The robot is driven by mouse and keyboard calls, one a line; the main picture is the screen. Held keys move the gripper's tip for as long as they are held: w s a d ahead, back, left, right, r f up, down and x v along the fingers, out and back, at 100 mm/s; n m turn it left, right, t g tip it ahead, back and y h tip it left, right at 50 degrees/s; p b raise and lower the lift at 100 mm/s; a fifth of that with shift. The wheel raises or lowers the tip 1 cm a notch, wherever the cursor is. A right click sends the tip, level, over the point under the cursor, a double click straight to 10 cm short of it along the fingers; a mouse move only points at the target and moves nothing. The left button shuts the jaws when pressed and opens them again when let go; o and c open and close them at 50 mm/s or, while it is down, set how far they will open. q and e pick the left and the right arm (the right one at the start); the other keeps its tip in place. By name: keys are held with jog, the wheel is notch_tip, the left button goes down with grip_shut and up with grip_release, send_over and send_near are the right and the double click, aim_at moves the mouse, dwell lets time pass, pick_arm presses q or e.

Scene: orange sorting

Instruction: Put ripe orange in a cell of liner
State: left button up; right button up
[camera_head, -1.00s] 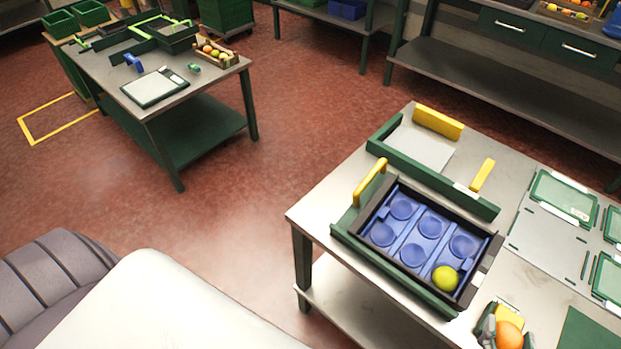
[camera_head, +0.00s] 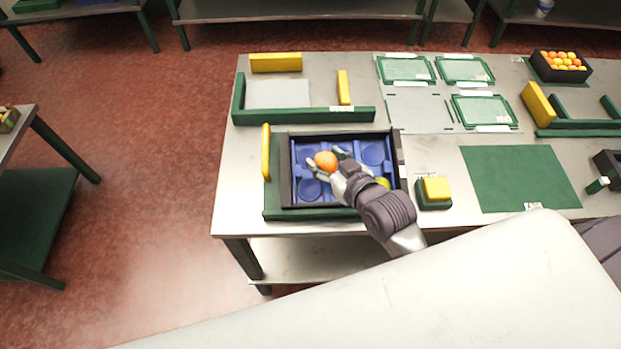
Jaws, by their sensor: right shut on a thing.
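An orange fruit (camera_head: 326,160) is held in my right gripper (camera_head: 329,166), over the blue liner (camera_head: 338,150) in a dark crate (camera_head: 286,172). The gripper is shut on the orange, above the left-middle cells. I cannot tell whether the fruit touches the liner. A yellow-green fruit (camera_head: 383,183) sits in the liner's front right cell, partly hidden by my right arm. The arm also hides the front middle of the liner. My left gripper is not in view.
A yellow-topped block (camera_head: 437,189) stands right of the crate. A green mat (camera_head: 520,178) lies farther right. A dark box of oranges (camera_head: 561,66) stands at the back right. A yellow handle (camera_head: 266,153) rises at the crate's left.

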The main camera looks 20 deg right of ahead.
jog(key=a+f, duration=0.1)
jog(key=a, duration=0.1)
jog(key=a+f, duration=0.1)
jog(key=shift+s+a+f, duration=0.1)
jog(key=shift+a, duration=0.3)
jog(key=shift+f, duration=0.25)
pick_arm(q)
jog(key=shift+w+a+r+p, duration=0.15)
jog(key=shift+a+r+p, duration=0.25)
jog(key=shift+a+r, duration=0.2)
pick_arm(e)
jog(key=shift+s+f, duration=0.1)
jog(key=shift+f, duration=1.75)
jog(key=o, duration=1.2)
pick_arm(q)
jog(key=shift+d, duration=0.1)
pick_arm(e)
jog(key=shift+o, duration=0.2)
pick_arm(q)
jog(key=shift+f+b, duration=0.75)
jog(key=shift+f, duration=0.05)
pick_arm(e)
jog(key=v, duration=1.2)
jog(key=shift+r, duration=0.1)
